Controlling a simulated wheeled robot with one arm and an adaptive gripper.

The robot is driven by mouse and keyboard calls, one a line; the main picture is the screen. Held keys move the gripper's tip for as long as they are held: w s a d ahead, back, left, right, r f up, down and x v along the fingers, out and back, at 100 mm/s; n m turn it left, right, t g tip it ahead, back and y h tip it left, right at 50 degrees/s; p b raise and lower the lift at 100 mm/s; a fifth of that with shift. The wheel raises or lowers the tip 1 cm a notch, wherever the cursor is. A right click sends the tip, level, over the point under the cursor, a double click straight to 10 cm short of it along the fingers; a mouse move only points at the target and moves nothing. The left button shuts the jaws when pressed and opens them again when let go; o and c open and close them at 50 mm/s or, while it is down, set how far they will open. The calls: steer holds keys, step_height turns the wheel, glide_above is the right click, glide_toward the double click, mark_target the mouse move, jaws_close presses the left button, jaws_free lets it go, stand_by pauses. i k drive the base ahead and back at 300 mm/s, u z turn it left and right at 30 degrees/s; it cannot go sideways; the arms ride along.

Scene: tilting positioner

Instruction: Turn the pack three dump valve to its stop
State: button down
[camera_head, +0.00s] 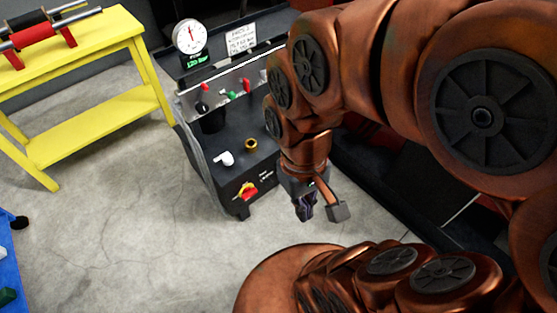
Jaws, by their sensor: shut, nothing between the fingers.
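A dark hydraulic unit (215,172) stands in the middle of the view. Along its upper panel sit several small handles, among them a red one (246,86), a green one (232,96) and another red one (205,87). A red and yellow rotary switch (246,191) is low on its front. The labels are too small to tell which handle is the pack three dump valve. My gripper (305,208) points down to the right of the switch, apart from the unit, shut and empty. My arm hides the unit's right end.
A round gauge (190,36) with a green display and a white sign (241,38) stand behind the panel. A white fitting (224,158) and a brass ring (251,144) are on the unit. A yellow bench (95,125) stands left. The concrete floor (140,240) in front is clear.

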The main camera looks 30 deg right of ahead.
mark_target(245, 82)
steer(key=z, duration=1.05)
steer(key=i, duration=0.55)
steer(key=u, duration=1.6)
